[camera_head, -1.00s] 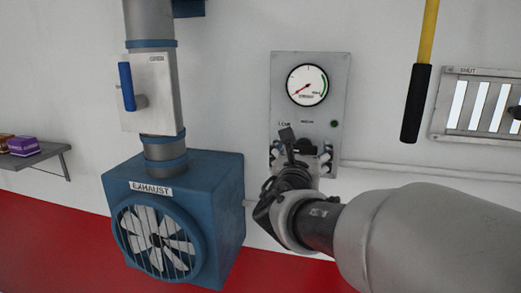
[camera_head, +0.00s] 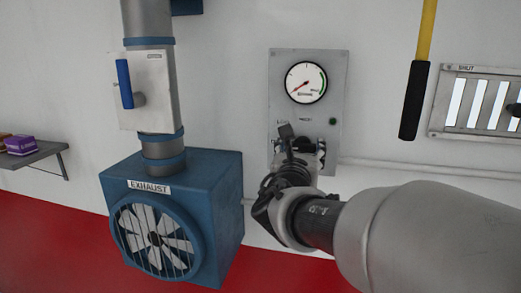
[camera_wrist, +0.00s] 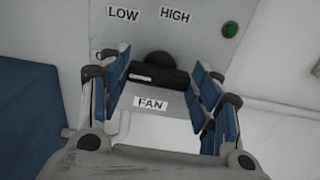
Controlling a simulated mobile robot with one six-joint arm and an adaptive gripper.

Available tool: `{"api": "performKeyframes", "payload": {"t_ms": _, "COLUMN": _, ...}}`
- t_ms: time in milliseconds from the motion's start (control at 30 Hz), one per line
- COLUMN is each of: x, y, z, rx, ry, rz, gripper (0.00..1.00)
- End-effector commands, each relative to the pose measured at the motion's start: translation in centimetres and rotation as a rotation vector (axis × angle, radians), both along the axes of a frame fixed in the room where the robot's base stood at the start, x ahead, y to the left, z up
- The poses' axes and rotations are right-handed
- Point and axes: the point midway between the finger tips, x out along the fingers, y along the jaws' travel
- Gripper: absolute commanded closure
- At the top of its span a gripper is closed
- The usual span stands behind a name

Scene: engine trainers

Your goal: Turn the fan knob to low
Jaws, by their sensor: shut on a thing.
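The fan knob (camera_wrist: 158,74) is a black round dial with a bar grip, on a grey wall panel (camera_head: 335,75). A FAN label (camera_wrist: 150,103) lies below it, with LOW (camera_wrist: 123,14) to the upper left and HIGH (camera_wrist: 174,15) to the upper right. The bar lies nearly level in the wrist view, and a white mark shows on its left part. My gripper (camera_wrist: 160,82) has its blue-padded fingers on both ends of the bar and is shut on it. In the head view my gripper (camera_head: 306,147) covers most of the knob.
The panel carries a round gauge (camera_head: 306,82) and a green light (camera_wrist: 230,30). A blue exhaust fan box (camera_head: 215,190) stands left of my arm. A yellow handle with a black grip (camera_head: 415,100) hangs at the right, beside a slatted vent (camera_head: 480,103).

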Motion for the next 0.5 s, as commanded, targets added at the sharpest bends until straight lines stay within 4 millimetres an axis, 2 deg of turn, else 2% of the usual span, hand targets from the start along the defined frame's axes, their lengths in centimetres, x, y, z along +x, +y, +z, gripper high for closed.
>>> {"api": "performKeyframes", "payload": {"t_ms": 267, "x": -0.04, "y": -0.05, "z": -0.46, "rx": 0.131, "ry": -0.048, "rz": 0.001, "gripper": 0.66}}
{"api": "performKeyframes", "payload": {"t_ms": 500, "x": -0.07, "y": -0.15, "z": -0.60, "rx": 0.321, "ry": -0.109, "rz": 0.002, "gripper": 0.66}}
